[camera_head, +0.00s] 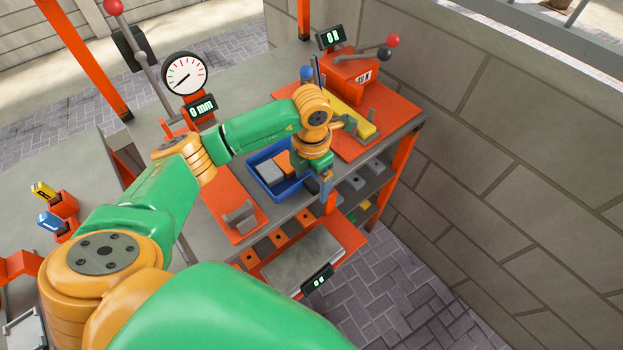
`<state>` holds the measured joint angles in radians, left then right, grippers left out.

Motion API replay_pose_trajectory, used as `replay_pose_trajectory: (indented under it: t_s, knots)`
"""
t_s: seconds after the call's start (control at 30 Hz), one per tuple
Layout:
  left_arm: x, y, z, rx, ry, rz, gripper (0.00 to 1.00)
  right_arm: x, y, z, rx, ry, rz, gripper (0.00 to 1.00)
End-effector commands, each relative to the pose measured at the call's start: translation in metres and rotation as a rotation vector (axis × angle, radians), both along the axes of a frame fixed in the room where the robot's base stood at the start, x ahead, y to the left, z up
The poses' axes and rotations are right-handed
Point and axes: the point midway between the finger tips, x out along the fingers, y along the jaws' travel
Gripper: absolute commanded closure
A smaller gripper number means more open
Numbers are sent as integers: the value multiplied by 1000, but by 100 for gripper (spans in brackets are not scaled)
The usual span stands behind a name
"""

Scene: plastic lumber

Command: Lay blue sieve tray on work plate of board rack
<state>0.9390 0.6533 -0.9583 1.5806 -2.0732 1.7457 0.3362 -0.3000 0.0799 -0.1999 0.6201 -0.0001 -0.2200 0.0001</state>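A blue tray (291,187) stands on the grey bench, holding a grey block (268,173) and an orange block (283,162). My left arm reaches in from the left, partly covering the tray's right side. My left gripper (326,190) points down just right of the tray, near the bench's front edge. Its fingers are small and partly hidden, so I cannot tell whether it is open or shut. A flat grey plate (300,262) lies in an orange frame below the bench front; I cannot tell for certain whether this is the work plate. My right gripper is not in view.
A round gauge (184,74) and a "0 mm" display (201,109) stand at the back left. An orange machine (352,77) with levers and a yellow bar (352,116) are at the back right. A stone wall (500,140) bounds the right side.

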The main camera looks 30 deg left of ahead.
Motion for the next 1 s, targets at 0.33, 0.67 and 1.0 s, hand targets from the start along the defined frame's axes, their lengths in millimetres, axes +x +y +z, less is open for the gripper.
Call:
replay_pose_trajectory:
  t_s: [0.33,0.67,1.0]
  knots:
    - [1,0,21,-1,-6,0,12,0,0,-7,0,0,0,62]
    - [-1,-1,70,0,-1,0,12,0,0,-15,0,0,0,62]
    - [-1,-1,71,0,0,0,12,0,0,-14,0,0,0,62]
